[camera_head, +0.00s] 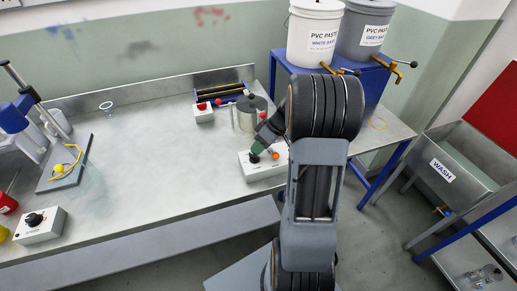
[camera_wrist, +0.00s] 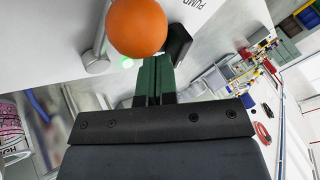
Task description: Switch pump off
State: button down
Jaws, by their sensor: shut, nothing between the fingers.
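The pump control box (camera_head: 262,167) is a white box near the bench's front edge, below the metal pot in the head view. In the wrist view, part of the word "PUMP" shows on its pale face (camera_wrist: 225,30). A black part (camera_wrist: 178,42) sits behind the ball. My gripper (camera_wrist: 153,62) has green fingers, shut and empty, close to the ball and black part; I cannot tell whether they touch.
A metal pot (camera_head: 243,115) and a small white box with a red button (camera_head: 203,113) stand behind the pump box. Two paste buckets (camera_head: 314,35) stand on a blue stand. Another knob box (camera_head: 40,225) is at far left. The bench middle (camera_head: 150,150) is clear.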

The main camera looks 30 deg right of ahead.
jog(key=shift+w+a+n+g+b, duration=0.1)
jog(key=shift+n+g+b, duration=0.3)
jog(key=shift+n, duration=0.1)
jog(key=n, duration=0.1)
jog(key=n+g+b, duration=0.1)
jog(key=n+g, duration=0.1)
jog(key=shift+w+a+f+b, duration=0.1)
jog(key=shift+w+a+b, duration=0.2)
jog(key=n+g, duration=0.1)
jog(key=n, duration=0.1)
jog(key=a+n+g, duration=0.1)
jog(key=n, duration=0.1)
jog(key=n+g+h, duration=0.1)
jog(key=n, duration=0.1)
jog(key=shift+w+a, duration=0.15)
jog(key=shift+w, duration=0.1)
jog(key=shift+s, duration=0.2)
jog(key=shift+s+d, duration=0.3)
jog(key=shift+s, duration=0.1)
